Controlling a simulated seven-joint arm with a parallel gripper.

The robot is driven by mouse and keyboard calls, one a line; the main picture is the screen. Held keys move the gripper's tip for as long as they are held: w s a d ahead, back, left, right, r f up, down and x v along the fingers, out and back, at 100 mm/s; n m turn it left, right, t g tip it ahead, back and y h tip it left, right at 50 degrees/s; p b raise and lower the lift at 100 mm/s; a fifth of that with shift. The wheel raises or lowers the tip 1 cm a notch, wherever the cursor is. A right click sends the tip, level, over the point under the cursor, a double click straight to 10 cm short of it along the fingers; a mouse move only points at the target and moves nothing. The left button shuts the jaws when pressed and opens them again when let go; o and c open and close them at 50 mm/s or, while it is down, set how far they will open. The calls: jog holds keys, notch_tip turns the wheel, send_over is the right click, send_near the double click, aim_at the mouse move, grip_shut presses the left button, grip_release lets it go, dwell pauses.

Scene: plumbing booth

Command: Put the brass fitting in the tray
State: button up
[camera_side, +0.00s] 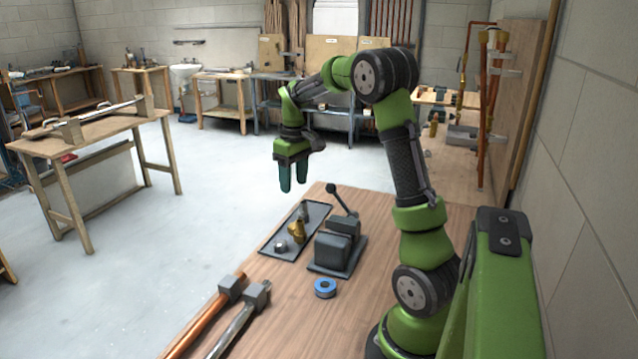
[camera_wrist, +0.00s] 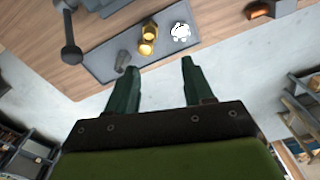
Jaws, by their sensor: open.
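The brass fitting (camera_side: 297,231) is in the shallow dark grey tray (camera_side: 317,215) on the wooden bench. In the wrist view the brass fitting (camera_wrist: 148,37) shows golden within the tray (camera_wrist: 102,62), between a shiny silver part (camera_wrist: 181,32) and a dark grey part (camera_wrist: 124,60). My gripper (camera_side: 292,190) hangs above the far end of the tray, well clear of it, fingers pointing down. In the wrist view my gripper (camera_wrist: 158,66) has its fingers apart with nothing between them.
A dark grey lever device (camera_side: 336,249) with an upright handle stands right of the tray. A blue tape roll (camera_side: 325,288) lies in front of it. Copper (camera_side: 205,318) and steel (camera_side: 238,325) pipes with square blocks lie at the bench's front left.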

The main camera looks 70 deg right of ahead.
jog(key=a+r+t, duration=0.2)
jog(key=a+r, duration=0.2)
jog(key=a, duration=0.5)
jog(key=s+a+r+t, duration=0.1)
jog(key=s+a, duration=0.2)
jog(key=a, duration=0.3)
jog(key=s+a+t+y, duration=0.1)
jog(key=s+a+t, duration=0.1)
jog(key=s+a, duration=0.2)
jog(key=s+a+r+m+t+y, duration=0.1)
jog(key=s+a, duration=0.3)
jog(key=a, duration=0.6)
jog(key=shift+s+r+t, duration=0.25)
jog(key=shift+r+t, duration=0.05)
jog(key=shift+t, duration=0.1)
